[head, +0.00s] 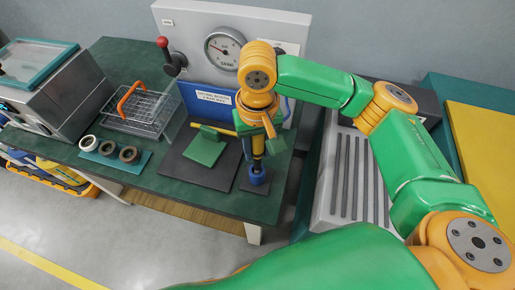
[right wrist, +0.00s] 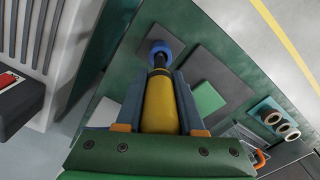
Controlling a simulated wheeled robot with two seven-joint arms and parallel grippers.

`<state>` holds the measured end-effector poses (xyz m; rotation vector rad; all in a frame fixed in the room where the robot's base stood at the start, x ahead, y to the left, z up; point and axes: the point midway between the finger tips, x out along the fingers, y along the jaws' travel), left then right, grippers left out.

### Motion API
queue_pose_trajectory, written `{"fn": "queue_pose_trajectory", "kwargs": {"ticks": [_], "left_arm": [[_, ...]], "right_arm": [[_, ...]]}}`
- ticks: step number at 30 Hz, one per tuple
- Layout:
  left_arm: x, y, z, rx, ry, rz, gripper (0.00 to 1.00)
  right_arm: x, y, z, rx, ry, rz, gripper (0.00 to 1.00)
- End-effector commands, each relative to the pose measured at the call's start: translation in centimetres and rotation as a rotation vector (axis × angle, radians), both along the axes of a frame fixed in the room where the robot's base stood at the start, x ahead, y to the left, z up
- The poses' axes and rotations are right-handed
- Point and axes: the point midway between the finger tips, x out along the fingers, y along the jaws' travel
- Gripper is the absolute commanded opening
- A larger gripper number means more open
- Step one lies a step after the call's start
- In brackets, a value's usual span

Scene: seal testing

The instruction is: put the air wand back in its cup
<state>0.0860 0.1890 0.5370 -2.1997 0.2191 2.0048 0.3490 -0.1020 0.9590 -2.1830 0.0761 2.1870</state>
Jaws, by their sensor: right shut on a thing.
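My right gripper (head: 256,143) is shut on the air wand, which has a yellow body and a dark nozzle. In the right wrist view the wand's yellow body (right wrist: 160,108) lies between the two fingers of the gripper (right wrist: 160,82). The blue cup (head: 257,178) stands on a small dark base near the table's front edge. The wand points down at the cup, and its nozzle overlaps the cup (right wrist: 157,46) in the right wrist view. I cannot tell how deep the tip sits inside. My left gripper is not in view.
A dark mat with a green block (head: 204,148) lies left of the cup. Behind stands a grey panel with a gauge (head: 224,48) and a red-knobbed lever (head: 163,43). A wire basket (head: 140,108) and several rings (head: 109,149) are farther left. A grey slotted surface (head: 352,180) is at right.

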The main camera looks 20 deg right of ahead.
Motion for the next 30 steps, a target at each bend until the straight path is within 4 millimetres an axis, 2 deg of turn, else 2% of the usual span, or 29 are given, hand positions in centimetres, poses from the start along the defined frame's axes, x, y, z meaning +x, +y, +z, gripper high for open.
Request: {"fn": "queue_pose_trajectory", "kwargs": {"ticks": [11,30], "left_arm": [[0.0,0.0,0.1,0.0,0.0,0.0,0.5],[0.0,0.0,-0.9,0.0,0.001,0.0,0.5]], "right_arm": [[0.0,0.0,0.1,0.0,0.0,0.0,0.0],[0.0,0.0,-3.1,0.0,0.001,0.001,0.0]]}}
